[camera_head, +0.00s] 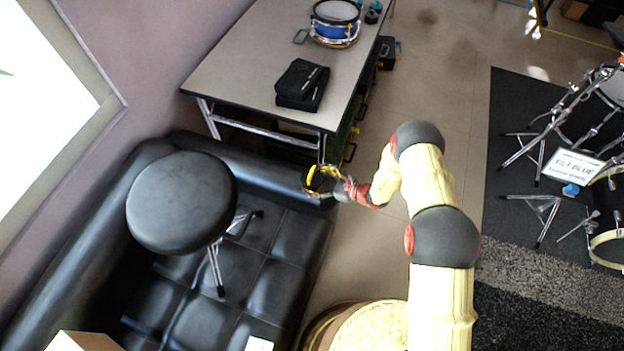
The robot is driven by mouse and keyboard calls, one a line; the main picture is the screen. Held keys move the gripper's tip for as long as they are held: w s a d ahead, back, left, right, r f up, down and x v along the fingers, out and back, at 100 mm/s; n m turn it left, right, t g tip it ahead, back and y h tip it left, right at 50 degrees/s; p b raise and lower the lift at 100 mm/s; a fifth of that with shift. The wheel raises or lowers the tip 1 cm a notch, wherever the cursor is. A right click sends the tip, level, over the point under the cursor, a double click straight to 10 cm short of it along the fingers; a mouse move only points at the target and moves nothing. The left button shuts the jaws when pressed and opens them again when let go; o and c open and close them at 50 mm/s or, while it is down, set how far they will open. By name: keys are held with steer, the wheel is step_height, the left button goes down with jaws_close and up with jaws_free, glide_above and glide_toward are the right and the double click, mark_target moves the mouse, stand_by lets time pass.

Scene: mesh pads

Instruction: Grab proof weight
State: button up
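I cannot pick out a proof weight for certain in the head view. Small dark teal objects (372,14) sit at the far end of the grey table, too small to identify. My gripper (322,180) is at the end of my cream and red arm, in front of the table's near end and over the sofa's right edge. A yellow and dark loop shows at its tip. I cannot tell whether this is its fingers or something held, nor whether the fingers are open.
The grey table (235,62) bears black cases (302,84) and a blue drum (336,22). A black sofa (285,235) with a round black stool (181,202) fills the left. Drum hardware stands on a dark mat (510,215) at right. Floor between is clear.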

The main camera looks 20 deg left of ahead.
steer(key=c, duration=1.9)
steer(key=shift+w+r, duration=0.1)
steer(key=shift+r, duration=0.1)
